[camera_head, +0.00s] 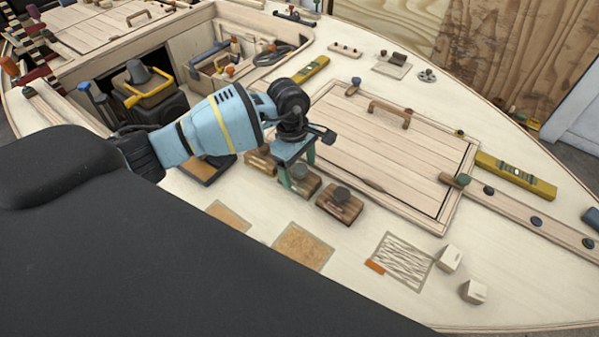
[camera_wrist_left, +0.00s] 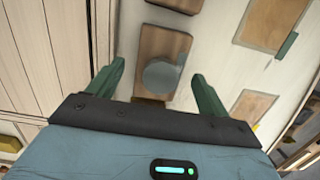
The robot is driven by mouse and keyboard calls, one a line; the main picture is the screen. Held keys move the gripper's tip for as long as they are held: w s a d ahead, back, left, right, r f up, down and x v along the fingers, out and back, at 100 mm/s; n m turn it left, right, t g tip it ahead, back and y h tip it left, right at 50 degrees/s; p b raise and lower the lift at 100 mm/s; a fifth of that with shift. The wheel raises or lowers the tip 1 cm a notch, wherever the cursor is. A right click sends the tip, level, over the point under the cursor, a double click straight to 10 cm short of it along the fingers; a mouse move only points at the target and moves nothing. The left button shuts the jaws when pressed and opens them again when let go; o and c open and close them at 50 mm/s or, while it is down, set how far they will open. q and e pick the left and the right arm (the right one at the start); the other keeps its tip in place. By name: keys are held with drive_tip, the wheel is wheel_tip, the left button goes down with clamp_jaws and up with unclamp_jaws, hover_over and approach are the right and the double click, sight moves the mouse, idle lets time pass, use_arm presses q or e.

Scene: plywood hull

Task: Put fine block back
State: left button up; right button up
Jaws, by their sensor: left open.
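Wooden blocks with round knobs stand in a row on the pale deck. The middle block (camera_head: 304,190) has a grey knob, and it also shows in the left wrist view (camera_wrist_left: 163,45). The front block (camera_head: 338,208) has a dark knob. The rear block (camera_head: 259,161) is partly hidden by my left gripper. I cannot tell which one is the fine block. My left gripper (camera_head: 298,172) is open above the middle block. In the left wrist view its fingers (camera_wrist_left: 157,84) lie on either side of the grey knob, apart from it. My right gripper is not in view.
Abrasive-looking patches (camera_head: 303,246) and a scribbled patch (camera_head: 402,261) lie in front of the blocks. Two white cubes (camera_head: 450,257) sit at the right. A planked hatch (camera_head: 390,160) with a raised frame borders the blocks. An open compartment (camera_head: 190,68) lies behind.

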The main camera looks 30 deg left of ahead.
sight(294, 165)
use_arm(q)
drive_tip(key=r, duration=0.3)
drive_tip(key=a+r, duration=0.1)
drive_tip(key=r, duration=0.5)
drive_tip(key=shift+a+r, duration=0.15)
drive_tip(key=shift+r, duration=0.1)
